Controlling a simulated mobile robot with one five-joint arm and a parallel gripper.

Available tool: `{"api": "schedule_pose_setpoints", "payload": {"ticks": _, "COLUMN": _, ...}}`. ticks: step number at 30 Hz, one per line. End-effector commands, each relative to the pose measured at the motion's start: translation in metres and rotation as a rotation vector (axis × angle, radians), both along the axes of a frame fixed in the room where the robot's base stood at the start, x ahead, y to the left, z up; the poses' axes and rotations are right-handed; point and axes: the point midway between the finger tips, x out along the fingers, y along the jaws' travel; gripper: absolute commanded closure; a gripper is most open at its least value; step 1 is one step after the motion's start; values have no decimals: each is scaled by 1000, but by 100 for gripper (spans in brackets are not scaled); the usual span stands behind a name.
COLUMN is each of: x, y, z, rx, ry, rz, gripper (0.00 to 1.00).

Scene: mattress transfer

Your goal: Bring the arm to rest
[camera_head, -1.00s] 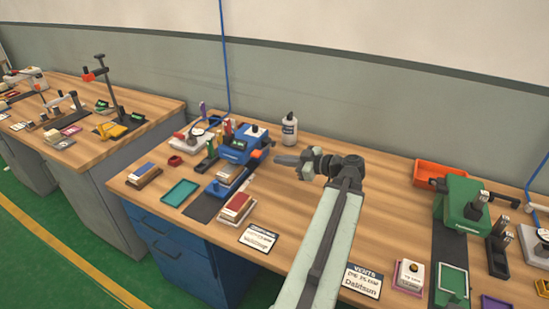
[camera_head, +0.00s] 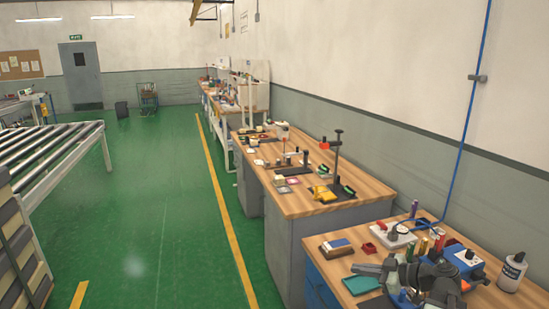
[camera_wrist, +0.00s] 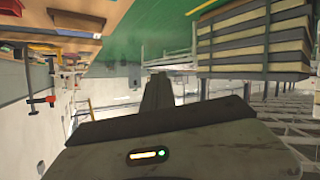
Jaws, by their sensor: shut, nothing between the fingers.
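My gripper (camera_head: 366,268) shows at the lower right of the head view, over the near workbench (camera_head: 402,215). Its fingers are shut with nothing between them and point left. My wrist and arm are folded behind it and hide part of the blue device (camera_head: 465,256) on the bench. In the wrist view my gripper (camera_wrist: 157,92) shows as a dark narrow shape in the middle, apart from anything else. That view is turned upside down, with the floor at the top.
A white bottle (camera_head: 512,272) stands right of my arm. A teal tray (camera_head: 360,284) lies just below the gripper. A second bench (camera_head: 300,203) stands beyond. A roller conveyor (camera_head: 50,150) and stacked mattresses (camera_head: 20,240) are at the left. The green floor (camera_head: 160,200) between is clear.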

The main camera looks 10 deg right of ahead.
Motion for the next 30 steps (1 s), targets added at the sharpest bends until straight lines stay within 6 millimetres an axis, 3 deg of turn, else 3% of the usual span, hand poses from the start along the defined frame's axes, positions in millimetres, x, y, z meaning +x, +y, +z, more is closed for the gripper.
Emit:
{"api": "schedule_pose_setpoints", "payload": {"ticks": 1, "x": 15, "y": 47, "z": -1, "rx": -15, "ry": 48, "rz": 82, "gripper": 100}}
{"api": "schedule_pose_setpoints", "payload": {"ticks": 6, "x": 32, "y": 182, "z": -30, "rx": -87, "ry": 289, "rz": 268, "gripper": 100}}
{"api": "schedule_pose_setpoints", "payload": {"ticks": 9, "x": 25, "y": 243, "z": -48, "rx": -146, "ry": 450, "rz": 315, "gripper": 100}}
{"api": "schedule_pose_setpoints", "payload": {"ticks": 12, "x": 13, "y": 286, "z": -63, "rx": -213, "ry": 602, "rz": 312, "gripper": 100}}
{"api": "schedule_pose_setpoints", "payload": {"ticks": 15, "x": 0, "y": 314, "z": -78, "rx": -290, "ry": 747, "rz": 256, "gripper": 100}}
{"api": "schedule_pose_setpoints", "payload": {"ticks": 18, "x": -11, "y": 324, "z": -91, "rx": -368, "ry": 891, "rz": 122, "gripper": 100}}
{"api": "schedule_pose_setpoints", "payload": {"ticks": 20, "x": -16, "y": 318, "z": -97, "rx": -399, "ry": 962, "rz": 13, "gripper": 100}}
{"api": "schedule_pose_setpoints", "payload": {"ticks": 27, "x": -23, "y": 256, "z": -110, "rx": -399, "ry": 1149, "rz": -531, "gripper": 100}}
{"api": "schedule_pose_setpoints", "payload": {"ticks": 30, "x": -24, "y": 245, "z": -110, "rx": -350, "ry": 1185, "rz": -695, "gripper": 100}}
